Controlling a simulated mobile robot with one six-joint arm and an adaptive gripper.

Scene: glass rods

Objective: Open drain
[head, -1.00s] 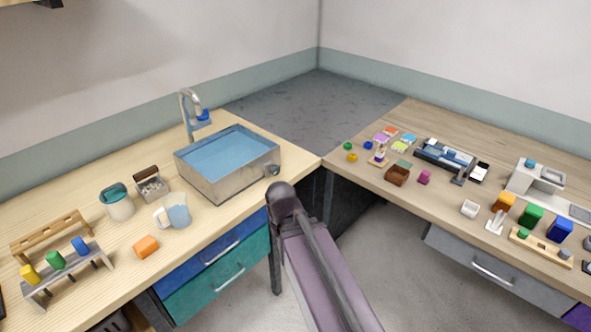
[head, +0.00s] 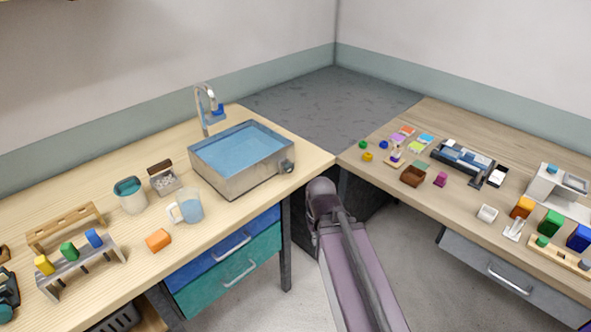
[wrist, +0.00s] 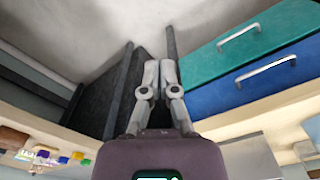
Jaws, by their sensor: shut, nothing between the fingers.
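The metal sink basin (head: 240,185) stands on the left counter and holds blue water (head: 240,150). A round grey knob (head: 288,167) sits low on its right-hand side, near the counter's corner; I take it for the drain control. A faucet (head: 208,110) with a blue part stands behind the basin. My gripper (wrist: 160,62) shows in the wrist view with its two fingers together and nothing between them. It points at the floor and the dark space beside the drawers. In the head view my arm hides the gripper.
The blue drawer (head: 225,250) and the teal drawer (head: 228,280) are below. The right counter (head: 440,222) carries several small objects. Open floor lies between the counters.

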